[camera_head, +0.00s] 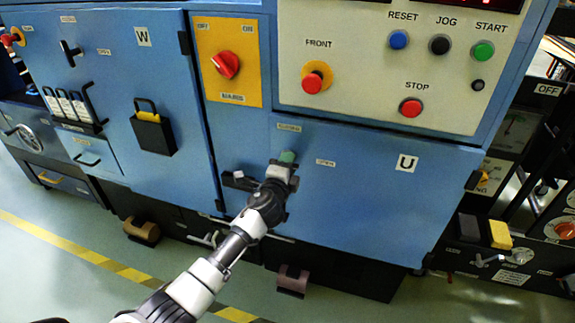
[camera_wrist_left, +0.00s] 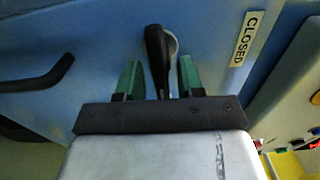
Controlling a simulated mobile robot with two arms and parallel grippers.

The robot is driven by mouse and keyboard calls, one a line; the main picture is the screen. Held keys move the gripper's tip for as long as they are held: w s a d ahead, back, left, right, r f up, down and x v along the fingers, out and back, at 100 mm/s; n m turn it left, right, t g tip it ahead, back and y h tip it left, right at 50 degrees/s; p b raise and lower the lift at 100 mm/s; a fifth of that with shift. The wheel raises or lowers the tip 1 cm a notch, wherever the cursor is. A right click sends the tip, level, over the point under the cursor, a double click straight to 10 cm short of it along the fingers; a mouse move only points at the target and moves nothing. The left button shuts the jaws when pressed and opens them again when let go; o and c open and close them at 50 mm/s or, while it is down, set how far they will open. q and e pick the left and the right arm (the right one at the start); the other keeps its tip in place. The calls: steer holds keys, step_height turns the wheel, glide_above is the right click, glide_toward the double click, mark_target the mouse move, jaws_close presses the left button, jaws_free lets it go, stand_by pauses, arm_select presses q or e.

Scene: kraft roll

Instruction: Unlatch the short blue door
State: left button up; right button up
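The short blue door (camera_head: 365,195), marked U, is shut flush in the lower front of the blue machine. My left gripper (camera_head: 286,160) is at its upper left part, covering the latch in the head view. In the left wrist view, a black latch handle (camera_wrist_left: 157,55) stands between the two green fingers of my left gripper (camera_wrist_left: 160,78). The fingers are apart, with narrow gaps on both sides of the handle. The handle points toward the top of that view, to the left of the CLOSED label (camera_wrist_left: 246,40). My right gripper is in neither view.
An OPEN label (camera_head: 325,163) is right of my left gripper. A dark handle (camera_head: 240,182) projects just left of it; a dark handle (camera_wrist_left: 38,78) also shows in the wrist view. Above are a control panel (camera_head: 350,70) and a yellow switch plate (camera_head: 228,90). Clear floor (camera_head: 60,260) lies in front.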

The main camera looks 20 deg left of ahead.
arm_select(q)
steer(key=shift+s, duration=0.2)
steer(key=s+p, duration=0.1)
steer(key=s, duration=0.9)
steer(key=shift+s+a, duration=0.2)
steer(key=shift+s, duration=0.05)
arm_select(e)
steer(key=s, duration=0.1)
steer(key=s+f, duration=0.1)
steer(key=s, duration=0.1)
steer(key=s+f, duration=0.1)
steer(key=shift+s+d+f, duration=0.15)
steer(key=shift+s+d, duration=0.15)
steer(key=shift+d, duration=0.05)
